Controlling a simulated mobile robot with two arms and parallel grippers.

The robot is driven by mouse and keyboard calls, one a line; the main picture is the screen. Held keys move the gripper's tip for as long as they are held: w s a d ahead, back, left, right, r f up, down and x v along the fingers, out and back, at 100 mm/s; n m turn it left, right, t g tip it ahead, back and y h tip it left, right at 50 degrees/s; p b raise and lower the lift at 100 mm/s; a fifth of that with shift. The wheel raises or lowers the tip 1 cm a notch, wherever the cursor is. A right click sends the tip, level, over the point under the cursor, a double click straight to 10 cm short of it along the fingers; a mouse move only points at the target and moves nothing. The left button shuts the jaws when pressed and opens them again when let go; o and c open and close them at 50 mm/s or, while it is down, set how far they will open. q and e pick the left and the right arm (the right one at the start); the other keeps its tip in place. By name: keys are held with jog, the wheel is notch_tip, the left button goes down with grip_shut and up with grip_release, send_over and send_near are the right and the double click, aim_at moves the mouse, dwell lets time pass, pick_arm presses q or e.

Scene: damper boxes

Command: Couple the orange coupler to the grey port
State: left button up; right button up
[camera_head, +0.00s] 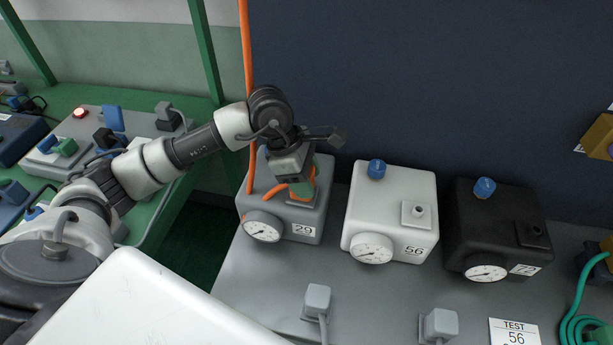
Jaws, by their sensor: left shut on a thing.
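My left gripper (298,172) is shut on the orange coupler (307,188), just above the top of the grey box (313,222) marked 29. The coupler shows orange with a green part, and is partly hidden by the gripper. A short orange piece of hose (275,191) shows beside it. The grey port on this box is hidden behind the gripper and coupler, so I cannot tell whether they touch or are joined. My right gripper is not in view.
An orange hose (246,60) hangs behind my left arm. A white box (390,205) marked 56 and a black box (497,220) marked 72 stand to the right. Grey plugs (317,298) (440,325) and a TEST 56 card (514,332) occupy the front of the grey bench.

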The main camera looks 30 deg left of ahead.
pick_arm(q)
jog(key=shift+f, duration=0.1)
jog(key=o, duration=1.1)
jog(key=b+v, duration=0.2)
jog(key=v, duration=0.8)
jog(key=shift+s+a+r, duration=0.1)
jog(key=shift+a+r, duration=0.1)
jog(key=shift+r, duration=0.15)
